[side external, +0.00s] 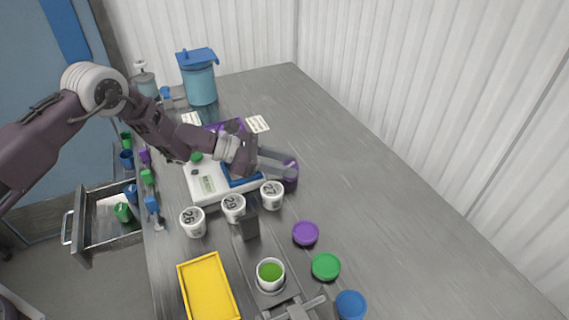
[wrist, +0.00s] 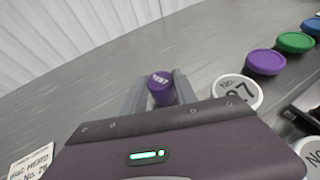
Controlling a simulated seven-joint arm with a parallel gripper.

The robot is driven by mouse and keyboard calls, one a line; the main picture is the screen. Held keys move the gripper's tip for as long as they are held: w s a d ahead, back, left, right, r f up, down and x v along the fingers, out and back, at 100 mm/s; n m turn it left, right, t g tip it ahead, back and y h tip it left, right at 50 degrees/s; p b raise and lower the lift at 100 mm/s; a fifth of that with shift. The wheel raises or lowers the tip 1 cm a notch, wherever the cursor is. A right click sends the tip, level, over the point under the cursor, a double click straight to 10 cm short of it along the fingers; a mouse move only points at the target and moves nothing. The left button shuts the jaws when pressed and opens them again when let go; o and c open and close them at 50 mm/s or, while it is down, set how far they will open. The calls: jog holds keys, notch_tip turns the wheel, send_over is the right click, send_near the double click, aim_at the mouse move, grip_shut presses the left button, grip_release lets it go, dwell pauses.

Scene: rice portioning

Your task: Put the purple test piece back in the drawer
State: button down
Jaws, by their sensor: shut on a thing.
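The purple test piece (wrist: 161,86) is a small purple cylinder with white lettering on its top. My gripper (wrist: 160,92) is shut on it, with a finger on each side. In the side external view the test piece (side external: 290,178) is at the tip of my gripper (side external: 284,168), right of the scale and behind the white cup marked 27. I cannot tell whether it touches the table. The drawer (side external: 108,240) is open at the lower left, below the table edge, with a green and a blue piece in it.
White numbered cups (side external: 233,208) stand in front of the white scale (side external: 207,187). Purple (side external: 306,233), green (side external: 326,267) and blue (side external: 351,305) lids lie at front right. A yellow tray (side external: 208,288) is at front left. A blue-lidded container (side external: 199,78) stands behind. The table's right side is clear.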

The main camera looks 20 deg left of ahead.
jog(key=c, duration=1)
grip_release()
jog(key=shift+o, duration=0.2)
jog(key=shift+r, duration=0.1)
jog(key=v, duration=1.2)
